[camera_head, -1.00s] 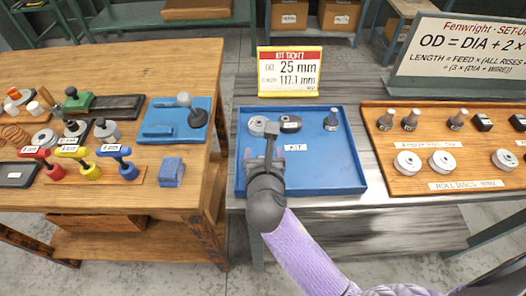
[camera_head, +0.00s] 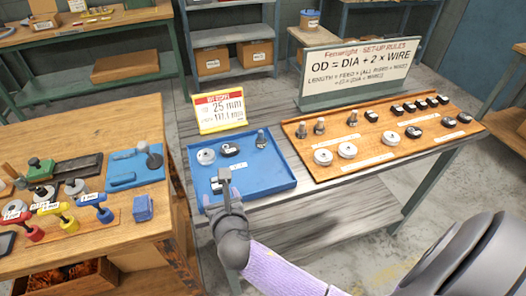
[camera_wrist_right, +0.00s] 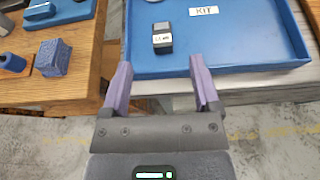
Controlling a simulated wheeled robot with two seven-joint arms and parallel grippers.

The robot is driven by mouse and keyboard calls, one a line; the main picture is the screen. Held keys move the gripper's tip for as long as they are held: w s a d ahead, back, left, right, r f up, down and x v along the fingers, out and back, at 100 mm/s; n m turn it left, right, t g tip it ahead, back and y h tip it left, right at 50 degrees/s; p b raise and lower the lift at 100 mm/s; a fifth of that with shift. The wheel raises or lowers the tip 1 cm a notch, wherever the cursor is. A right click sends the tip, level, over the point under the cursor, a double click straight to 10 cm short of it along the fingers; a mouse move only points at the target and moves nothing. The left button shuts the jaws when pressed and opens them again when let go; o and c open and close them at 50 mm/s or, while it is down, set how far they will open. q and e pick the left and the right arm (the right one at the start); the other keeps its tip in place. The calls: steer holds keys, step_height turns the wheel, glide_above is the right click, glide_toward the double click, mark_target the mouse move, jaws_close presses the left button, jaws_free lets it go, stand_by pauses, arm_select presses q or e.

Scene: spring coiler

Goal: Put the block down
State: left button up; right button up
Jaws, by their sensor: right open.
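A small black block with a light label (camera_wrist_right: 162,38) lies on the floor of the blue tray (camera_wrist_right: 232,62), close to its near wall, in the right wrist view. In the head view the block (camera_head: 217,187) shows just left of my right gripper's tips. My right gripper (camera_wrist_right: 158,72) is open, with nothing between its fingers, and its tips stop short of the block. In the head view this gripper (camera_head: 226,187) is at the tray's front left. My left gripper is not in view.
The tray also holds a grey roller (camera_head: 206,156), another black block (camera_head: 230,149) and a post (camera_head: 261,138). A wooden board (camera_head: 375,152) with several parts is to the right. A wooden table (camera_head: 80,215) with coloured tools and a blue block (camera_head: 143,208) is left.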

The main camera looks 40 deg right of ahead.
steer(key=s+f+m+g+y, duration=0.1)
steer(key=s+f+m+g, duration=0.2)
steer(key=s+f+m, duration=0.45)
steer(key=s+f+m+g+y, duration=0.1)
steer(key=s+f+m+g, duration=0.25)
steer(key=f, duration=0.75)
steer(key=s+d+f+m+g, duration=0.1)
steer(key=s+f+m+g, duration=0.1)
steer(key=s+m, duration=0.4)
steer(key=s+d+f+m+g+y, duration=0.1)
steer(key=s+f+m, duration=0.4)
steer(key=s, duration=0.7)
steer(key=s+f+m+g, duration=0.2)
steer(key=s+f+m, duration=0.2)
steer(key=s+m, duration=0.4)
steer(key=shift+s+d+f+g, duration=0.25)
steer(key=shift+s+d+g, duration=0.15)
steer(key=shift+s, duration=0.2)
steer(key=shift+s, duration=0.1)
